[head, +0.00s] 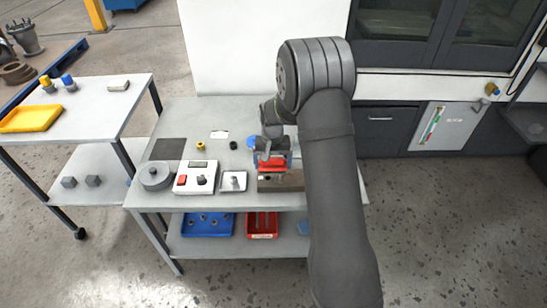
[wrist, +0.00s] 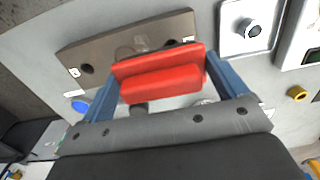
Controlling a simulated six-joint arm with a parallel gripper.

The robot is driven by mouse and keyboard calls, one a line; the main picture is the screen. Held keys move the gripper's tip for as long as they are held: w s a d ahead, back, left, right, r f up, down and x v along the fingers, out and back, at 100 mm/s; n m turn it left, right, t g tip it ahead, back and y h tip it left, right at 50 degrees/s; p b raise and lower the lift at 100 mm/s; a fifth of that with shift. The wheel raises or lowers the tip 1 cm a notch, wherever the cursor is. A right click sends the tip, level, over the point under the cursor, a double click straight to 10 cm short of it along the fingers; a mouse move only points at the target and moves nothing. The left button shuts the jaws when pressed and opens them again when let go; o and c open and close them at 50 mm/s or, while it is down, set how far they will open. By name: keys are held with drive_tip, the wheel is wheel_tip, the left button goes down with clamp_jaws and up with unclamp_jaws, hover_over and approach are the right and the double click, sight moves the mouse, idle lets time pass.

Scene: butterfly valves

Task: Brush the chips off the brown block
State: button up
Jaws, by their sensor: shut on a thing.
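The brown block (wrist: 108,48) lies flat on the bench in the wrist view, with a dark hole near its left end. It also shows below my gripper in the head view (head: 265,184). My gripper (wrist: 168,90) has blue fingers, shut on a red brush (wrist: 160,85) that spans between them. The brush also shows in the head view (head: 272,165). It is over the block's near side and hides part of it. Its bristles are not clear, and I cannot tell whether they touch. A faint greyish patch shows on the block beside the brush; separate chips are too small to tell.
A square tray with a knob (head: 233,181) and a white control box (head: 195,178) stand left of the block. A round grey part (head: 155,176) is farther left. A blue disc (wrist: 78,107) and a yellow ring (wrist: 297,93) lie nearby. A white panel rises behind the bench.

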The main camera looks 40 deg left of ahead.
sight(284, 171)
wheel_tip(284, 171, down, 4)
drive_tip(key=shift+f, duration=0.15)
drive_tip(key=shift+w+d+f, duration=0.35)
drive_tip(key=shift+w+d, duration=0.15)
drive_tip(key=shift+c, duration=0.3)
drive_tip(key=shift+w+d, duration=0.9)
drive_tip(key=shift+w, duration=0.05)
drive_tip(key=s+a, duration=0.2)
drive_tip(key=s, duration=0.1)
drive_tip(key=shift+a, duration=0.4)
drive_tip(key=shift+w+a, duration=0.3)
drive_tip(key=w+d, duration=0.2)
drive_tip(key=d, duration=0.1)
drive_tip(key=shift+w, duration=0.4)
drive_tip(key=shift+s+a, duration=1.35)
drive_tip(key=shift+s+a+r, duration=0.1)
drive_tip(key=shift+r, duration=4.05)
